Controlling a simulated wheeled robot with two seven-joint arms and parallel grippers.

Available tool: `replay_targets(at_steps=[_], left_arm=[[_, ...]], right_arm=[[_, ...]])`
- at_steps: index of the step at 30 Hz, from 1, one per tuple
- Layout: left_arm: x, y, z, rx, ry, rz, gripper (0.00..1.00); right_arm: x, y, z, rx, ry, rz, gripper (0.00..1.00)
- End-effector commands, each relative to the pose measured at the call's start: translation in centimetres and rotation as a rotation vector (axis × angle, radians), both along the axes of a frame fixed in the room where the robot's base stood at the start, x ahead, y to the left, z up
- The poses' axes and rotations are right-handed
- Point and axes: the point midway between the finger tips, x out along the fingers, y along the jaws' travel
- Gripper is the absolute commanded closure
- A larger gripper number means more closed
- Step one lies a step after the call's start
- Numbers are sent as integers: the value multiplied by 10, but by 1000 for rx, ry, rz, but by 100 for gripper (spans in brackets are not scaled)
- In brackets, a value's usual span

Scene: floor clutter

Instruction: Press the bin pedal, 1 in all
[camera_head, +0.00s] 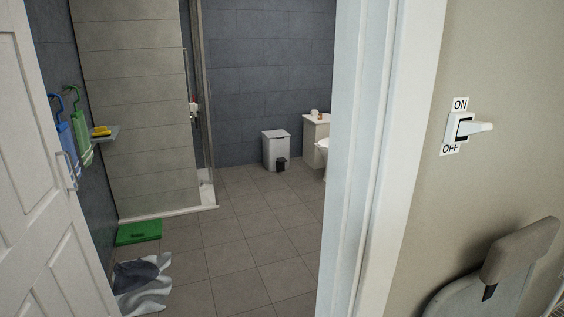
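The lid looks closed. A small black part (281,164) shows low at its front right and looks like the pedal, but it is too small to be sure. Neither of my grippers is in view.
A white door (40,170) stands open at left; the white frame (375,160) is at right. Past the doorway lie a crumpled cloth (143,285) and green mat (139,232). The middle floor is clear.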

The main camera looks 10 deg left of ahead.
Motion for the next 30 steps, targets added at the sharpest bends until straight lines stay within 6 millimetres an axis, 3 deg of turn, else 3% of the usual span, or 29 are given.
replay_targets(at_steps=[28,30], left_arm=[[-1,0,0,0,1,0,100],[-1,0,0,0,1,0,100]], right_arm=[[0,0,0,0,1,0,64],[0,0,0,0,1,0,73]])
